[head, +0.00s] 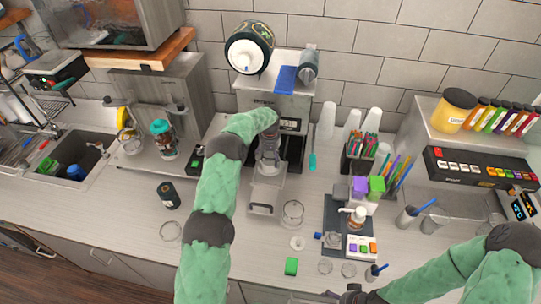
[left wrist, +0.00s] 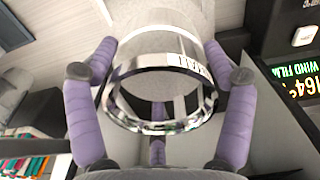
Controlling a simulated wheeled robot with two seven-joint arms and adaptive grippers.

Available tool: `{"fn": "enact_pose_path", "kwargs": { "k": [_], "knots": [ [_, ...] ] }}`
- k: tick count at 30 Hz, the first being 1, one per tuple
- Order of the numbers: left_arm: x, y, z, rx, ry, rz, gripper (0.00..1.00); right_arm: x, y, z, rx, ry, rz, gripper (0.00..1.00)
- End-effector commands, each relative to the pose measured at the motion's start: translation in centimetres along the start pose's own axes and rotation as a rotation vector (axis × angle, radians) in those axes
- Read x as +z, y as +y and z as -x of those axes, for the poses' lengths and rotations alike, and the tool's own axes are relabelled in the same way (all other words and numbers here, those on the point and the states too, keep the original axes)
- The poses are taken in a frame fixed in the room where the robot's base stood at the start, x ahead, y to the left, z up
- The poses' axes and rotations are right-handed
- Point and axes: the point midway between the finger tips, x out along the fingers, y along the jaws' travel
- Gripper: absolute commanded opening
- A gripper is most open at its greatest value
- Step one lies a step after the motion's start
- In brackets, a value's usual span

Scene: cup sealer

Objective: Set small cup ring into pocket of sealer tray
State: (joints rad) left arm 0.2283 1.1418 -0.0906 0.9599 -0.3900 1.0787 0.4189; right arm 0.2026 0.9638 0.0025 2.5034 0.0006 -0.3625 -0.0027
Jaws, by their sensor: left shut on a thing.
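A shiny clear-and-chrome ring (left wrist: 160,122) with a label ending in "ALL" fills the left wrist view. My left gripper (head: 268,164) is shut on it, with purple fingers on either side of the ring. In the head view the gripper is over the back of the sealer tray (head: 264,192), which sticks out from the cup sealer (head: 276,98). The arm and gripper hide much of the ring and pocket there, so I cannot tell whether the ring touches the tray. My right gripper (head: 350,295) is at the bottom edge, partly cut off, its fingers unclear.
White cups (head: 327,120) and a dark straw holder (head: 358,160) stand to the right. A dark canister (head: 168,195) is on the left.

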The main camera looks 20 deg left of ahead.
Motion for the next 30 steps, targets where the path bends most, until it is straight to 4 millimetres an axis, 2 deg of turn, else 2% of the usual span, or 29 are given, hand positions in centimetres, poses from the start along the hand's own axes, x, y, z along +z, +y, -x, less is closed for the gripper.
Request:
{"fn": "enact_pose_path", "kwargs": {
  "k": [13,18,30],
  "knots": [
    [0.0,0.0,-3.5,0.0,0.002,0.0,0.37,0.0,0.1,-0.4,0.0,0.0,0.0,1.0],
    [-0.1,0.0,-4.8,0.0,0.002,0.0,0.37,-0.1,0.7,-1.9,0.0,0.0,0.0,1.0],
    [-0.1,0.0,-4.9,0.0,0.002,0.0,0.37,-0.1,0.7,-2.1,0.0,0.0,0.0,1.0]
  ]
}}
